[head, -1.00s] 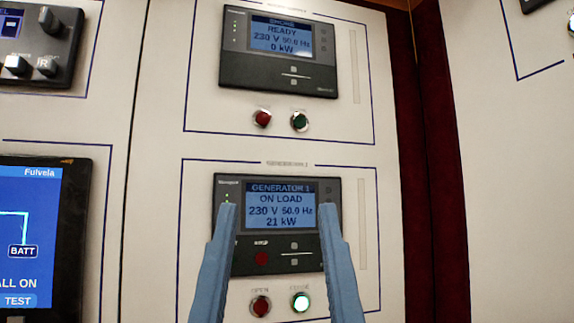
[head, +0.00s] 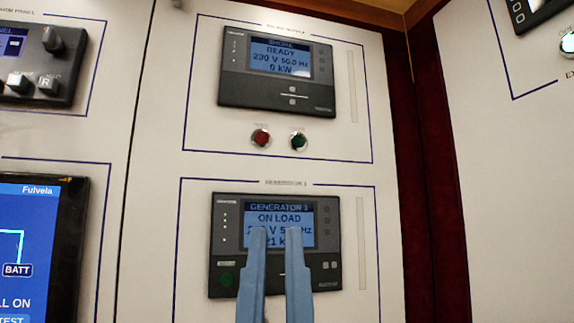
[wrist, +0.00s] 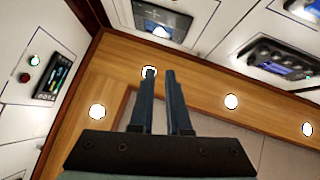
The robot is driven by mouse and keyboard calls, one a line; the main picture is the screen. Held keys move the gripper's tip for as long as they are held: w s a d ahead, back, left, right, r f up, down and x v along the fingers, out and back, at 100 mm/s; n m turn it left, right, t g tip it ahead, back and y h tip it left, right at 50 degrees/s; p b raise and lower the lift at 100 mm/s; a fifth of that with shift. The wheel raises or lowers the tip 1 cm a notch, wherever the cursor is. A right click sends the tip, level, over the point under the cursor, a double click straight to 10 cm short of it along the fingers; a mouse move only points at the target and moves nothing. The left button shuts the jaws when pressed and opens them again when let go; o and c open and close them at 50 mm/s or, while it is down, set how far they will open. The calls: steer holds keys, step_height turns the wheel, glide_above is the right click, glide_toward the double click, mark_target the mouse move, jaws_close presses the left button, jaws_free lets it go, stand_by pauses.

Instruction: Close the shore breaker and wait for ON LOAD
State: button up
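The shore panel (head: 236,96) is at the upper middle of the head view. Its screen (head: 281,58) reads SHORE, READY, 230 V 50.0 Hz, 0 kW. Below it are a red button (head: 261,138) on the left and a dark green, unlit button (head: 299,142) on the right. My gripper (head: 276,230) is lower, in front of the generator 1 screen, pointing up. Its fingers are close together with a narrow empty gap, touching no shore button. It also shows in the wrist view (wrist: 160,71), fingers slightly apart.
The generator 1 panel (head: 226,258) reads ON LOAD; my fingers cover part of its screen. A blue touch screen (head: 25,240) is at left. A dark red upright strip (head: 410,160) divides the wall panels. The wrist view shows a wooden strip (wrist: 195,90) with round lights.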

jaws_close()
stand_by(0.8)
steer(key=shift+r, duration=0.1)
stand_by(0.4)
